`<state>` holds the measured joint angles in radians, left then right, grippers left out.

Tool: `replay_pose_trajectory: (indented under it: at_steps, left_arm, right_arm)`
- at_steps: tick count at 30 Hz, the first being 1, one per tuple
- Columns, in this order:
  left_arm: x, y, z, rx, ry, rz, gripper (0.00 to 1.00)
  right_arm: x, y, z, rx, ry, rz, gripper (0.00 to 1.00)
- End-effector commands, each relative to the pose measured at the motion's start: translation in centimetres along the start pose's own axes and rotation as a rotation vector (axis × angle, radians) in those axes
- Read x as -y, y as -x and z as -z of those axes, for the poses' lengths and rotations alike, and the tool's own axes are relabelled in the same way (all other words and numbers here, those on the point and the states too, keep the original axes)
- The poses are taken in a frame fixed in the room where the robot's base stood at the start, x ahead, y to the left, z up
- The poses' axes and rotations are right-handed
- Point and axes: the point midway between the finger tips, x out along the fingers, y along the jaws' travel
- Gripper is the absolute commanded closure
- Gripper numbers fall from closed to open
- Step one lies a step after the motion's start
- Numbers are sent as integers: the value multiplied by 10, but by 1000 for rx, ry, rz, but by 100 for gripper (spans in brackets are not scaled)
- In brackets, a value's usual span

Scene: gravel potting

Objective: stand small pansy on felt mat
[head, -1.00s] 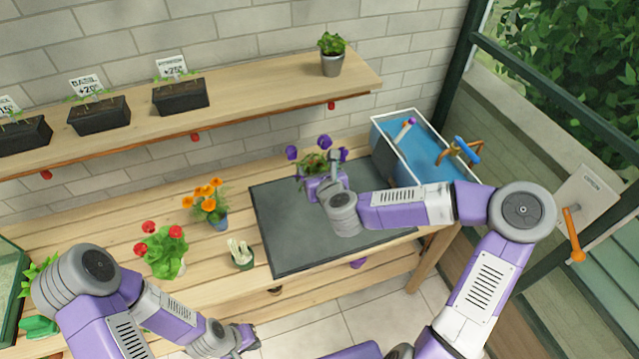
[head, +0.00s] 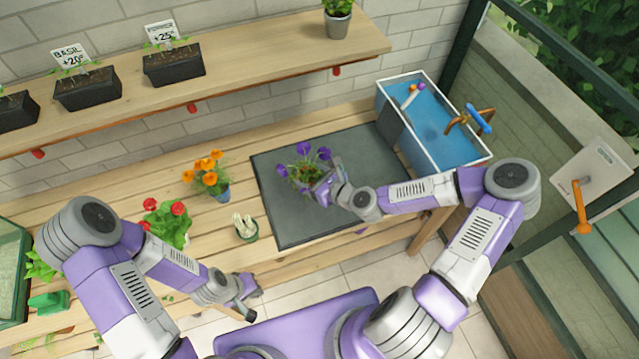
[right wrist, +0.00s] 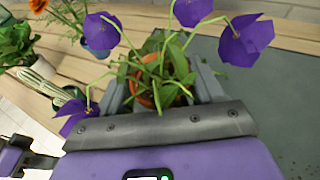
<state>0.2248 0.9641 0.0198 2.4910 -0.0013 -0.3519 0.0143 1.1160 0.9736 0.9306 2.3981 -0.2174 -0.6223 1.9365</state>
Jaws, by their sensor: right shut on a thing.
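The small pansy (head: 304,170) has purple flowers and green leaves, and shows over the left back part of the dark grey felt mat (head: 290,225). In the right wrist view the pansy (right wrist: 165,72) stands in a small terracotta pot (right wrist: 150,100) between the fingers. My right gripper (head: 322,184) is shut on this pot, reaching in from the right; its fingers also show in the right wrist view (right wrist: 166,88). The pot's base is hidden, so I cannot tell whether it touches the mat. My left gripper (head: 254,299) is open and empty in front of the bench.
Left of the mat stand an orange-flowered plant (head: 210,172) in a blue pot, a red-flowered plant (head: 168,222) and a pale cactus (head: 245,228). A blue basin (head: 440,120) lies behind right. A shelf (head: 230,75) with planters runs along the wall. The mat's right part is clear.

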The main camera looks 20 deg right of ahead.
Motion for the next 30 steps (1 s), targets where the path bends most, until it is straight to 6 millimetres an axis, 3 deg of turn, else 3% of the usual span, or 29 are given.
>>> replay_pose_trajectory:
  at_steps: [3, 10, 16, 28, 29, 30]
  left_arm:
    - [3, -8, 0, 0, 0, 0, 100]
    - [4, -11, 1, 0, 0, 0, 100]
    - [7, -18, 1, 0, 0, 0, 100]
    - [8, -21, 1, 0, 0, 0, 100]
    - [7, -20, 1, 0, 0, 0, 100]
    - [7, -20, 1, 0, 0, 0, 100]
  right_arm:
    - [0, -9, 21, 2, -1, 1, 70]
    - [1, -16, 37, 1, -1, 3, 70]
    - [1, -27, 62, 2, -2, 3, 70]
    - [1, -29, 67, 2, 0, 4, 70]
    - [1, -28, 66, 1, 0, 4, 28]
    - [1, -28, 66, 1, 0, 4, 22]
